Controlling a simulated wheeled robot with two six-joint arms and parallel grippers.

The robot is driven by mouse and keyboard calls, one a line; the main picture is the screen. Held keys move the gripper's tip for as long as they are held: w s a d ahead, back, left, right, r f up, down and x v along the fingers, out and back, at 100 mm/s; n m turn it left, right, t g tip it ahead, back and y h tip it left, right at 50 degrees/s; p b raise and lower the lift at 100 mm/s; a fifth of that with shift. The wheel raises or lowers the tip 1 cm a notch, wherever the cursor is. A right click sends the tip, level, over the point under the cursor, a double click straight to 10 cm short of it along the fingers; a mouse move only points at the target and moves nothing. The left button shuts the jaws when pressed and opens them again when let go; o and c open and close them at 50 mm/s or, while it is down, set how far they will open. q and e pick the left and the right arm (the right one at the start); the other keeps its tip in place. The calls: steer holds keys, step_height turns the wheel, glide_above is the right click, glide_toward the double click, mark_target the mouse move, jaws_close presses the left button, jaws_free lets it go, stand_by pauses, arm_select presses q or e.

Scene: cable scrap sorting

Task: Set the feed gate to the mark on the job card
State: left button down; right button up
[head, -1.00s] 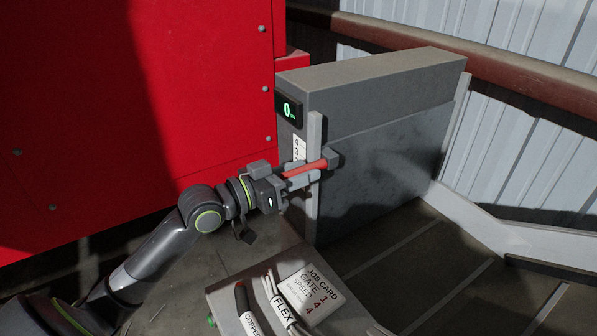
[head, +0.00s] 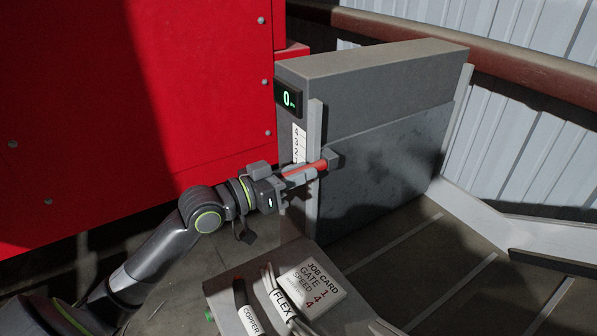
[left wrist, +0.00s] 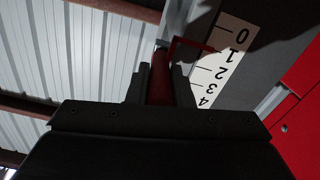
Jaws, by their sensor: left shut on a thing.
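My left gripper (head: 300,174) is shut on the red handle (head: 318,165) of the feed gate (head: 390,160), a dark grey plate in a grey frame. The red handle (left wrist: 160,85) also shows between the fingers in the left wrist view. There a red pointer (left wrist: 190,44) reaches to the white scale (left wrist: 222,60), close to the mark 1. In the head view the arm hides the scale's lower part. The job card (head: 312,284) reads gate 1, speed 4. My right gripper is not in view.
A green-lit display (head: 289,98) on the frame reads 0. A big red machine body (head: 130,110) stands left of the gate. A grey box (head: 225,295) with copper and flex cable samples is in front. The dark belt (head: 440,260) at right is empty.

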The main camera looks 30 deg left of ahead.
arm_select(q)
steer(key=c, duration=1.3)
jaws_free()
steer(key=shift+s+a, duration=0.3)
steer(key=shift+s, duration=0.1)
steer(key=p+v, duration=0.8)
steer(key=v, duration=0.8)
steer(key=shift+s, duration=0.25)
